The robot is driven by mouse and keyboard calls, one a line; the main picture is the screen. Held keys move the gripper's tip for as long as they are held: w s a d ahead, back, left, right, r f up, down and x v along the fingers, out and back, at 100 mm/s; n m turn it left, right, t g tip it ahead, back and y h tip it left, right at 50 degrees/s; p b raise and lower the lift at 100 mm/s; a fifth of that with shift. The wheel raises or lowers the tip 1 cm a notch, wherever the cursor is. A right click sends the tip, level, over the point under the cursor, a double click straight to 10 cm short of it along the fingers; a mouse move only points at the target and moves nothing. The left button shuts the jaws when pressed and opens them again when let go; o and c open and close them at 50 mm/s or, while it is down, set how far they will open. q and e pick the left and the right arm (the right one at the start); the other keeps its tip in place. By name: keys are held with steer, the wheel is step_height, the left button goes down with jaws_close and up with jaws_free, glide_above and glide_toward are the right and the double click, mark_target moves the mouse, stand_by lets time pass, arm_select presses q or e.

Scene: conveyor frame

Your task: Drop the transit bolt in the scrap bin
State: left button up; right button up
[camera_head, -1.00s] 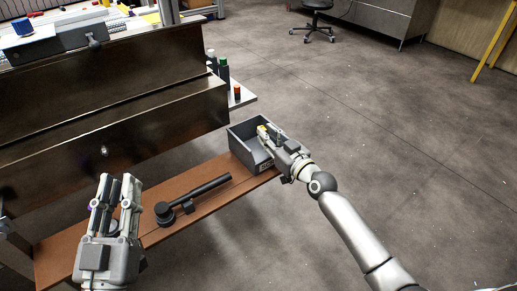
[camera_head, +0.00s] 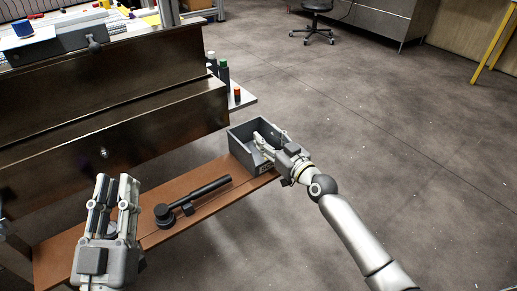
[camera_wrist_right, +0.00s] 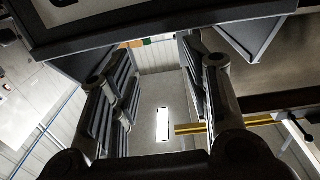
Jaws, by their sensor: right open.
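The grey scrap bin (camera_head: 240,149) stands open at the far end of the brown shelf. My right gripper (camera_head: 270,137) is over the bin's opening, with its fingers apart and nothing visible between them. The right wrist view also shows the spread, empty fingers of this gripper (camera_wrist_right: 150,65), with a grey edge close above them. I do not see the transit bolt in any current view; the bin's floor is mostly hidden by the wall and my gripper. My left gripper (camera_head: 115,183) is above the near part of the shelf, its fingers apart and empty.
A black long-handled tool (camera_head: 190,203) lies on the brown shelf (camera_head: 215,200) between my grippers. The dark conveyor frame (camera_head: 110,120) rises behind it. Small bottles (camera_head: 223,72) stand on a ledge beyond the bin.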

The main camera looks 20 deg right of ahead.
steer(key=v, duration=1.2)
